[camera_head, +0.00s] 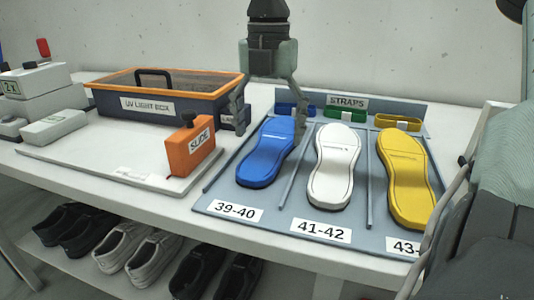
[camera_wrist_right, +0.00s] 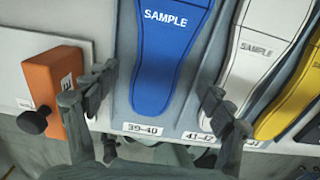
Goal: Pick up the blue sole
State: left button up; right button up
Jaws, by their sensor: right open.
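The blue sole (camera_head: 265,158) lies flat in the leftmost slot of the grey tray, above the 39-40 label. It also shows in the right wrist view (camera_wrist_right: 164,62), marked SAMPLE. My right gripper (camera_head: 270,128) is open and points down over the far end of the blue sole, one finger to each side. In the right wrist view the fingers (camera_wrist_right: 160,84) stand apart with the sole between them and nothing held. Whether the fingers touch the sole or tray cannot be told. My left gripper is out of view.
A white sole (camera_head: 336,165) and a yellow sole (camera_head: 407,180) lie to the right, split by thin rails. The orange SLIDE block (camera_head: 190,150) stands close left on a white board. The UV light box (camera_head: 165,100) is behind left; coloured straps lie behind the soles.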

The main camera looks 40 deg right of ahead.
aim_at(268, 152)
notch_tip(268, 152, down, 3)
jog(key=shift+a+r, duration=0.1)
jog(key=shift+r, duration=0.1)
jog(key=shift+f, duration=0.3)
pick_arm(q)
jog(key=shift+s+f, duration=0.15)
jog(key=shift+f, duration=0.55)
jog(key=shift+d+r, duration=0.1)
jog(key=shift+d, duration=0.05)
pick_arm(e)
jog(key=shift+c, duration=0.2)
jog(key=shift+c, duration=1.2)
jog(key=c, duration=1.1)
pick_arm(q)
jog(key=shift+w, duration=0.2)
pick_arm(e)
jog(key=shift+c, duration=0.2)
jog(key=shift+r, duration=0.1)
